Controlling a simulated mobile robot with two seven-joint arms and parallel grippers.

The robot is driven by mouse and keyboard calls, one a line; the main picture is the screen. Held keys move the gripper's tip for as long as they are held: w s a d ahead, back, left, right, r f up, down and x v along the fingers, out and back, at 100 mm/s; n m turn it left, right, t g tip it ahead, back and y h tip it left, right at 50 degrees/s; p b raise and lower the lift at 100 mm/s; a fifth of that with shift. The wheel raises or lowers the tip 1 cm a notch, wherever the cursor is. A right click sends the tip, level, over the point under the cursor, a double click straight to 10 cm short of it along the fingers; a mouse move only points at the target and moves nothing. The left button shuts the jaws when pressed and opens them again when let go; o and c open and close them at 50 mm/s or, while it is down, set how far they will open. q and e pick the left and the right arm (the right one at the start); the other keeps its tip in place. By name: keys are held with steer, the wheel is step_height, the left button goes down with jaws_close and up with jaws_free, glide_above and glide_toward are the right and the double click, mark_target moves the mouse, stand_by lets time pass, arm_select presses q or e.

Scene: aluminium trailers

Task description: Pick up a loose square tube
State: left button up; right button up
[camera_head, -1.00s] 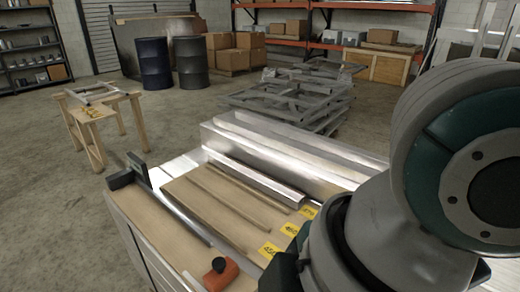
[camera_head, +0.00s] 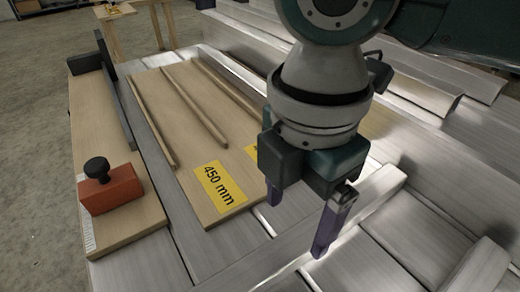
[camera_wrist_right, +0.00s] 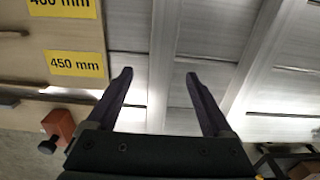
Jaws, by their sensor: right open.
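A pale square tube (camera_head: 375,196) lies slantwise across the metal slats of the bench, running from right of my gripper towards the front. My right gripper (camera_head: 298,220) points down over the bench, open and with nothing visible between its fingers. One fingertip overlaps the tube in the head view; I cannot tell whether it touches. In the right wrist view the open fingers (camera_wrist_right: 158,76) stand on either side of a pale metal strip (camera_wrist_right: 165,40). Another bright bar (camera_wrist_right: 262,60) runs slantwise to their right. My left gripper is out of view.
A wooden board (camera_head: 180,125) with thin strips and a yellow 450 mm label (camera_head: 219,187) lies left of the gripper. An orange block with a black knob (camera_head: 110,188) sits at the left edge. Long metal profiles (camera_head: 420,85) lie at the back right.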

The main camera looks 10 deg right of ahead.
mark_target(291, 244)
steer(key=shift+f, duration=0.85)
step_height(291, 244, down, 5)
steer(key=b, duration=0.3)
steer(key=shift+s+f, duration=0.15)
steer(key=shift+f, duration=0.05)
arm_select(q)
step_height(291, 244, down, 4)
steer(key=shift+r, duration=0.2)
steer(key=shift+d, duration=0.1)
arm_select(e)
steer(key=shift+r, duration=0.1)
steer(key=c, duration=0.3)
jaws_close()
